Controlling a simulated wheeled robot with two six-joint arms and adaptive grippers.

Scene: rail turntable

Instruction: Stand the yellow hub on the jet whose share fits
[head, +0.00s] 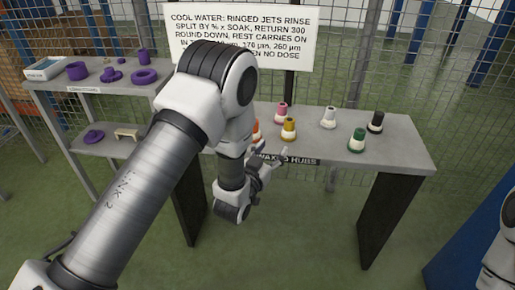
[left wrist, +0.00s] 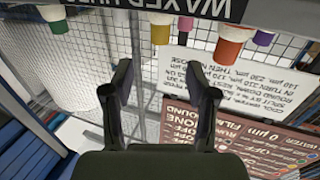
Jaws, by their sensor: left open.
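The yellow hub (head: 289,130) stands upright on the grey bench among other coloured hubs, and has a pale base. A yellow one also shows upside down in the left wrist view (left wrist: 160,30). My left gripper (head: 268,172) is in front of the bench's front edge, near the "WAXED HUBS" label, apart from the yellow hub. In the left wrist view its fingers (left wrist: 160,88) are spread with nothing between them. I cannot make out any jets; my left arm hides part of the scene. My right gripper is out of view.
Pink (head: 281,111), orange (head: 256,130), grey-white (head: 328,117), green (head: 357,140) and black (head: 376,122) hubs share the bench (head: 405,157). Purple parts sit on a left shelf (head: 110,88). A sign (head: 285,35) hangs behind before wire mesh.

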